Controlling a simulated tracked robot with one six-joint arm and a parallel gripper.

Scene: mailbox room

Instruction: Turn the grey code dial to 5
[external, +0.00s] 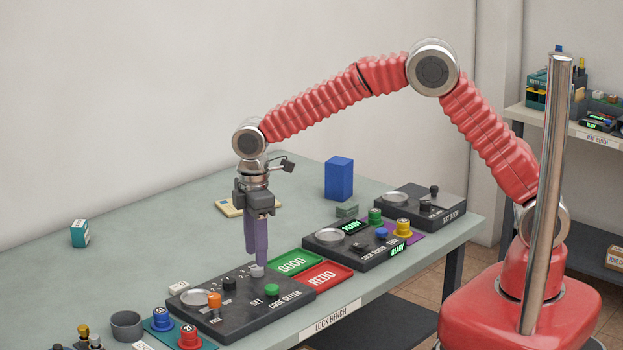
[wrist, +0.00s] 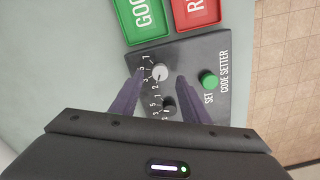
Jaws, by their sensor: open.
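The grey code dial (wrist: 159,72) sits on the dark code setter box (external: 249,325). Small white numerals ring it; I cannot tell which one its mark points to. In the external view the grey dial (external: 257,271) shows just below the fingertips. My gripper (external: 256,262) points straight down over it. In the wrist view the two purple fingers of my gripper (wrist: 159,78) are open, one on each side of the dial. I cannot tell whether they touch it.
A black dial (wrist: 168,104) is close beside the grey one. A green SET button (wrist: 208,80) stands to the right. An orange knob (external: 214,299) is at the box's left. Green GOOD (external: 293,262) and red REDO (external: 323,276) trays lie beyond the box.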

